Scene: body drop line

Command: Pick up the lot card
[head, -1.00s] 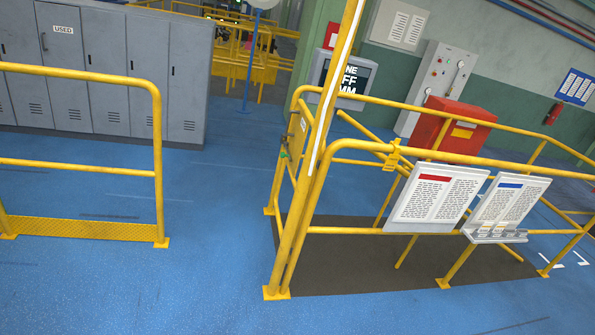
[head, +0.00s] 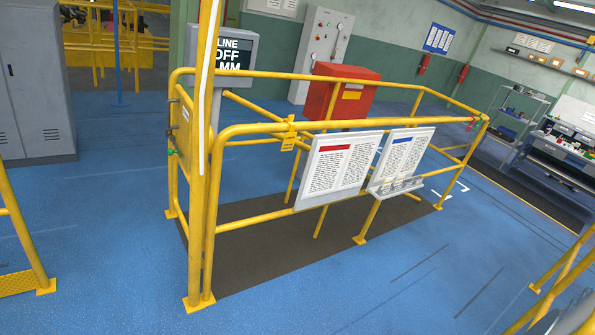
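I cannot make out a lot card for certain. Two white text boards hang on the yellow railing: one with a red header (head: 338,172) and one with a blue header (head: 402,158). A small grey tray (head: 398,188) sits under the blue-headed board, with small items in it too small to tell. A workbench (head: 560,150) with small objects stands at the far right, also too distant to read. My gripper does not show in this view.
A grey locker (head: 38,90) stands at left, a shelf rack (head: 508,120) at right. Blue floor (head: 370,290) is open in front. Another yellow rail (head: 560,270) stands at lower right.

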